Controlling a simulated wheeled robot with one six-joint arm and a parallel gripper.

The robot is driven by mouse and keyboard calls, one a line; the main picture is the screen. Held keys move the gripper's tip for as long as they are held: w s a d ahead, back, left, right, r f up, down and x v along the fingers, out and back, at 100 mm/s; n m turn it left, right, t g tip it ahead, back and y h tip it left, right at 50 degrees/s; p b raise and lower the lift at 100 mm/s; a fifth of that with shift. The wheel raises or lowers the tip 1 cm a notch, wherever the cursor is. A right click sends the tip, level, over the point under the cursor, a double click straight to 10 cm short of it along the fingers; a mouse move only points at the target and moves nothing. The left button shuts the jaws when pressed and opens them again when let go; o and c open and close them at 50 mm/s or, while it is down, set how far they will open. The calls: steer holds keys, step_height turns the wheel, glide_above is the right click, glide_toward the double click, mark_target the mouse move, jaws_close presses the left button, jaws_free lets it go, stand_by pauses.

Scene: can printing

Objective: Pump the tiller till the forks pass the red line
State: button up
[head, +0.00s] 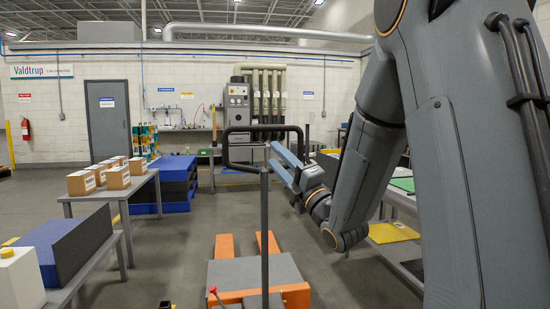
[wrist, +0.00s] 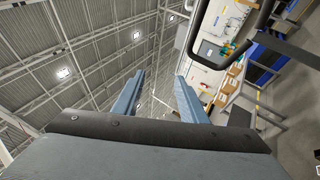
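The tiller (head: 264,215) stands upright in the middle of the head view, with a black loop handle (head: 240,164) on top. It rises from a pallet truck with orange forks (head: 225,246) low to the floor. My gripper (head: 272,155) is at the right side of the loop, its two blue-grey fingers pointing up and left. In the wrist view the fingers of my gripper (wrist: 160,76) are apart with nothing between them. The loop handle (wrist: 187,45) shows there to the right of the fingers, outside the gap. I cannot see a red line.
A table with cardboard boxes (head: 118,178) stands left, with blue stacked blocks (head: 175,171) behind it. A nearer left bench (head: 92,262) holds a blue and grey block. A yellow mat (head: 392,233) lies at right, partly behind my arm.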

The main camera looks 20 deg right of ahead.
steer(key=v, duration=0.6)
steer(key=shift+b, duration=0.4)
steer(key=shift+f, duration=0.1)
